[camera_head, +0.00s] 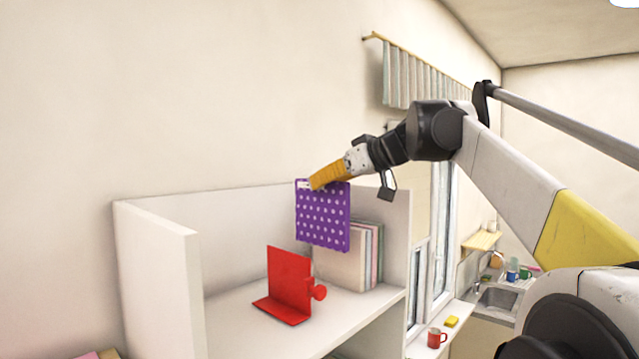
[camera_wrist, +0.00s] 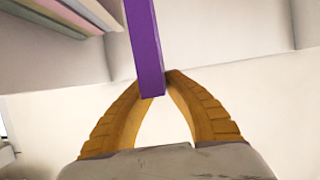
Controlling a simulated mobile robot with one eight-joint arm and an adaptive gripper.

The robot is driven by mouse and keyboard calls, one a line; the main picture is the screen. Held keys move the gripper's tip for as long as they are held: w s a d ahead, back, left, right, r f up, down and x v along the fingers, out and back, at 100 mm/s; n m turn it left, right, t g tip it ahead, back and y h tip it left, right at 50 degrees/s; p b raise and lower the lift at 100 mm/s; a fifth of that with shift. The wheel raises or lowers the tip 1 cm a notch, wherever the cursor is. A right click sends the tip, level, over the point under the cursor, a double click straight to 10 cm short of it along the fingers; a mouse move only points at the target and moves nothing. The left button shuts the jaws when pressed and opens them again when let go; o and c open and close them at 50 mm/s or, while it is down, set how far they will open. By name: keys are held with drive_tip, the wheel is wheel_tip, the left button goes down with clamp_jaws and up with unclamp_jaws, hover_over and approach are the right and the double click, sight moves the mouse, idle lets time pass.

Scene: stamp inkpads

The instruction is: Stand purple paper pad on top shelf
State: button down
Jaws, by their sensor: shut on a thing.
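The purple paper pad (camera_head: 323,216), with rows of white dots, hangs upright below my gripper (camera_head: 314,184) above the top shelf (camera_head: 240,310). My gripper is shut on the pad's upper edge. In the wrist view the pad (camera_wrist: 146,45) shows edge-on between the orange fingertips of my gripper (camera_wrist: 156,84). In the head view the pad overlaps the books behind it, and its lower edge appears above the shelf surface. Whether it touches anything there I cannot tell.
A red bookend (camera_head: 288,285) stands on the shelf, left of and below the pad. Several upright books (camera_head: 365,255) stand at the shelf's right side. White side panels (camera_head: 160,270) enclose the shelf. Bare shelf surface shows around the bookend. A red mug (camera_head: 436,338) stands on the lower sill.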

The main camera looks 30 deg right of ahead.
drive_tip(key=f, duration=0.1)
drive_tip(key=b, duration=0.7)
hover_over(322, 246)
drive_tip(key=w, duration=0.1)
drive_tip(key=f, duration=0.7)
drive_tip(key=shift+w+d+f, duration=0.15)
drive_tip(key=shift+d, duration=0.1)
drive_tip(key=shift+f+b, duration=0.5)
drive_tip(key=shift+f, duration=0.8)
drive_tip(key=c, duration=1.5)
unclamp_jaws()
drive_tip(key=shift+o, duration=0.2)
drive_tip(key=v, duration=1.2)
